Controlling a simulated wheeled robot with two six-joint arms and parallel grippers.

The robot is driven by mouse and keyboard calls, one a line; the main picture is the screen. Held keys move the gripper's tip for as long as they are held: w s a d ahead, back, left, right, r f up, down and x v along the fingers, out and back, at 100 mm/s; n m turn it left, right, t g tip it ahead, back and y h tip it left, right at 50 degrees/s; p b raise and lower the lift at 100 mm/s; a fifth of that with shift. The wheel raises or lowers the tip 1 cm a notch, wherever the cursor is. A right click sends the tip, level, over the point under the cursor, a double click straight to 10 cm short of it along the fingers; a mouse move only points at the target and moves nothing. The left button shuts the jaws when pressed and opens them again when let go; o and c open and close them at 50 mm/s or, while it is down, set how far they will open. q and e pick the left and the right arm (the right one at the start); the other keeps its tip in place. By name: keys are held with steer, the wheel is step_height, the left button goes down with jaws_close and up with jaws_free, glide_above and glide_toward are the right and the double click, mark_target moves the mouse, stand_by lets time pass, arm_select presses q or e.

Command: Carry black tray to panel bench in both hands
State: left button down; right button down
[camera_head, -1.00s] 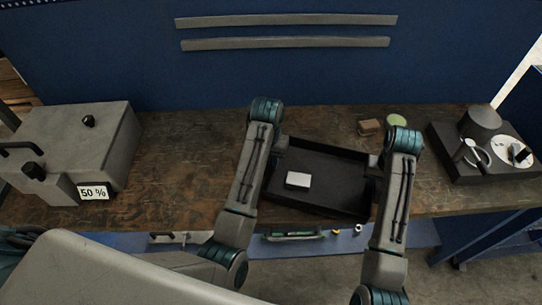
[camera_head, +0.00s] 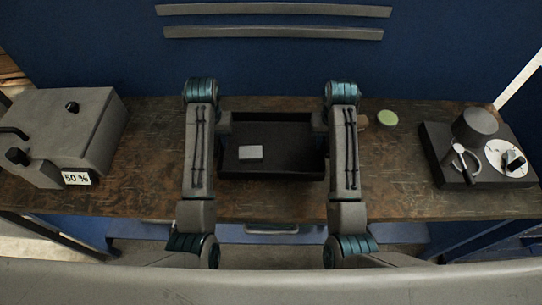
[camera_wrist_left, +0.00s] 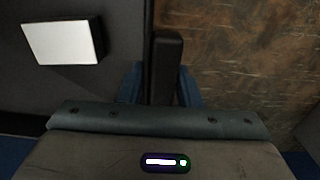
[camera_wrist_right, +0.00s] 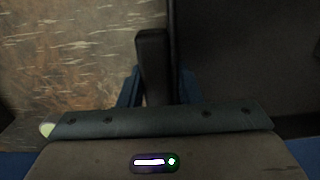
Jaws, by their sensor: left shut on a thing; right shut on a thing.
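The black tray (camera_head: 290,166) is in the middle of the head view, over or on the brown bench top (camera_head: 405,200), roughly square to the bench. I cannot tell if it touches the bench. A small white block (camera_head: 250,152) lies inside it, left of the middle; it also shows in the left wrist view (camera_wrist_left: 62,42). My left gripper (camera_wrist_left: 163,75) is shut on the tray's left wall. My right gripper (camera_wrist_right: 155,75) is shut on the tray's right wall. In the head view my arms partly hide the tray's side walls.
A dark unit with a white dial (camera_head: 507,158) stands at the right. A round green thing (camera_head: 387,118) and a small brown block lie behind my right arm. A blue wall is behind.

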arm_select(q)
steer(key=shift+w+f, duration=0.1)
steer(key=shift+f, duration=0.05)
arm_select(e)
steer(key=shift+d+f, duration=0.15)
